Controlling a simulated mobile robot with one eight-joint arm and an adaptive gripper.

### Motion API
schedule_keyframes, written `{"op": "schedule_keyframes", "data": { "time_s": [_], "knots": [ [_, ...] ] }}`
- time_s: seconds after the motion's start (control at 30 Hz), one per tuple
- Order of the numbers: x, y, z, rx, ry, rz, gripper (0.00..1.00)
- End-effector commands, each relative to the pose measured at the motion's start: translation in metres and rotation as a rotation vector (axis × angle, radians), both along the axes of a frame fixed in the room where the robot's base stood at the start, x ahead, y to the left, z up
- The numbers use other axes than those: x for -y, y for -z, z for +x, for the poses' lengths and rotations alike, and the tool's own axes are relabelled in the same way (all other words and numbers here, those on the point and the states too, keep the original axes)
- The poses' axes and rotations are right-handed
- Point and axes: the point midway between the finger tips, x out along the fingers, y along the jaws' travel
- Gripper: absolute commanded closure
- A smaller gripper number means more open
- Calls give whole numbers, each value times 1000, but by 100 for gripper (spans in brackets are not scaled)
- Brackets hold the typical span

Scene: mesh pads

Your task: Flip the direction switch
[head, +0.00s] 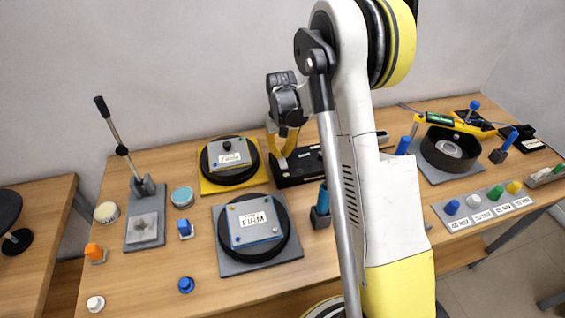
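I cannot tell for certain which control is the direction switch. The small switches in the head view are an orange one (94,252) at the left, a blue one (185,229) near the table's middle left and a blue knob (186,285) at the front. A dark part (285,100) with yellow prongs hangs left of my white and yellow arm, above a black device (300,168). It may be my gripper; its fingertips are not clear, and I cannot tell whether it is open or shut. My arm hides the middle of the table.
A tall lever (122,150) stands on a grey plate at the left. Two round black pads sit on a yellow tray (206,188) and a grey tray (232,272). A black bowl (450,150) and a strip of coloured knobs (480,208) are at the right.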

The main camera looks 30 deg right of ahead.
Motion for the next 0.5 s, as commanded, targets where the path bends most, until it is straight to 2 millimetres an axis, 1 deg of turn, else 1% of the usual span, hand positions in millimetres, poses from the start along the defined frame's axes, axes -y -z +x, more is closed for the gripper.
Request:
{"op": "schedule_keyframes", "data": {
  "time_s": [0.5],
  "knots": [
    [0, 8, 0, 0, 0, 0, 100]
  ]
}}
